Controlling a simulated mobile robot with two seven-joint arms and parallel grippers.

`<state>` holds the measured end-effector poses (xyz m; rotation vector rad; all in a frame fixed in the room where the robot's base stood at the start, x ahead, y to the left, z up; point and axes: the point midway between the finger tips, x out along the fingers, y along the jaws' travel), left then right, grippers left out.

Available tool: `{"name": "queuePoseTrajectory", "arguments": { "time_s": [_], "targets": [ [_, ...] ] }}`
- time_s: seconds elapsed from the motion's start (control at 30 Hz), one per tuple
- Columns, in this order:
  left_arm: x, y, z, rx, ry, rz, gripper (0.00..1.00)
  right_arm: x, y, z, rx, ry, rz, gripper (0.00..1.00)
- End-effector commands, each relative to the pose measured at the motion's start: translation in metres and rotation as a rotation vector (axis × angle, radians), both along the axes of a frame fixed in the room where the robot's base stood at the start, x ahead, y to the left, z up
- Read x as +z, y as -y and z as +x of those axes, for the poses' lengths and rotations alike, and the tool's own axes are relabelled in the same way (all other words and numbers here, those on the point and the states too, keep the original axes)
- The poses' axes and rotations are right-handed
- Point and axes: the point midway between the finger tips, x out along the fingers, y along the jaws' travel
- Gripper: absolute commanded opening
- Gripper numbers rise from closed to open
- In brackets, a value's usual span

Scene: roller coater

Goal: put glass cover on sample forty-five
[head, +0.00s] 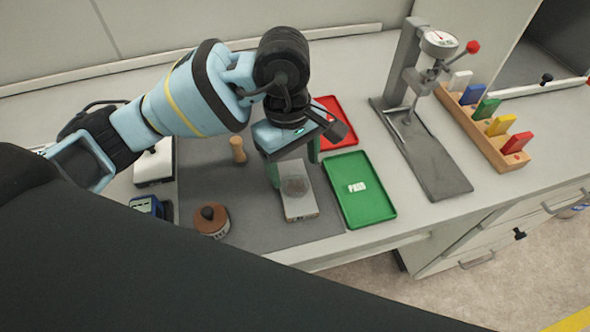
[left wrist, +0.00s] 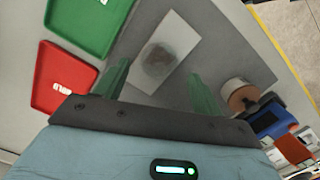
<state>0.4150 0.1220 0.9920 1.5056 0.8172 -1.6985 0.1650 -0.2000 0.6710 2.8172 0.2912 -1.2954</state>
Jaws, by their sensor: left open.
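A pale flat rectangular panel (head: 299,207) lies on the dark grey mat, with a round, greyish, see-through patch (head: 295,186) on it. I cannot tell whether that patch is a glass cover or a mark on the panel, and no number is readable. The panel also shows in the left wrist view (left wrist: 180,31), between and beyond the fingers. My left gripper (head: 294,172) is open and empty over the panel's far end, pointing down; its green fingers also show in the left wrist view (left wrist: 158,72). My right gripper is not in view.
A green tray (head: 375,211) lies right of the panel, a red tray (head: 342,129) behind it. A brown knobbed round object (head: 211,221) and a wooden peg (head: 237,149) stand left. A dial-gauge stand (head: 443,181) and a rack of coloured blocks (head: 480,130) stand far right.

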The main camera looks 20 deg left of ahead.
Motion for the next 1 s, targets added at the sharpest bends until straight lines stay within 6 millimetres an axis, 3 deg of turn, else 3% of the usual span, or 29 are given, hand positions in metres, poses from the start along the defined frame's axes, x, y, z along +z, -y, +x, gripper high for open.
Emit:
{"name": "queuePoseTrajectory", "arguments": {
  "time_s": [0.2, 0.4, 0.6, 1.0],
  "targets": [
    [0.047, -0.004, 0.004, 0.000, 0.004, 0.000, 0.68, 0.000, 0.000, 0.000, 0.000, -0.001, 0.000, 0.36],
    [0.076, -0.007, 0.005, -0.001, 0.002, 0.000, 0.68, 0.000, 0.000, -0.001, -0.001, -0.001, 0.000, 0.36],
    [0.088, -0.009, 0.006, 0.000, -0.001, -0.001, 0.68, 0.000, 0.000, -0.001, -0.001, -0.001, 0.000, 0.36],
    [0.089, -0.009, 0.006, 0.000, -0.001, -0.001, 0.68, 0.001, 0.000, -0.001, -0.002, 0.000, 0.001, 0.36]
  ]
}}
